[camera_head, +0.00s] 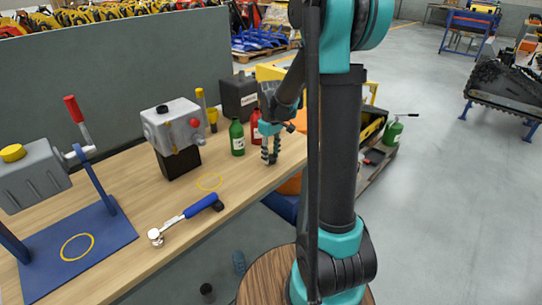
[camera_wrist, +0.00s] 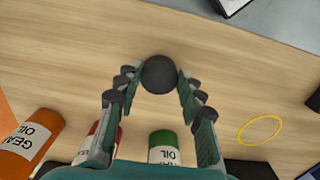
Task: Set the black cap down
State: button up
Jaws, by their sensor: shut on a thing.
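A round black cap (camera_wrist: 159,74) sits between my fingertips in the wrist view. My gripper (camera_wrist: 158,82) is shut on it, with a finger on each side. In the head view my gripper (camera_head: 269,159) points down over the right part of the wooden bench (camera_head: 150,225), to the right of the red and green bottles.
A green bottle (camera_head: 237,137) and a red bottle (camera_head: 256,127) stand close to my gripper. A grey machine on a black block (camera_head: 175,135) stands further left. A blue-handled tool (camera_head: 185,219) lies near the front edge. Bare wood surrounds the cap in the wrist view.

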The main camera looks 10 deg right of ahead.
aim_at(271, 158)
jog(key=shift+f, duration=0.3)
jog(key=shift+f, duration=0.1)
jog(key=o, duration=1.2)
notch_tip(271, 158, up, 12)
jog(key=s+d+f+m+t, duration=0.1)
jog(key=s+f+m, duration=0.1)
jog(key=s+f, duration=0.2)
jog(key=s+d+f+m+t, duration=0.1)
jog(key=s+f, duration=0.3)
jog(key=s, duration=0.6)
jog(key=s+d+f+m+t, duration=0.2)
jog(key=s+f+m, duration=0.2)
jog(key=s, duration=0.3)
jog(key=shift+s+f, duration=0.4)
jog(key=shift+f, duration=0.2)
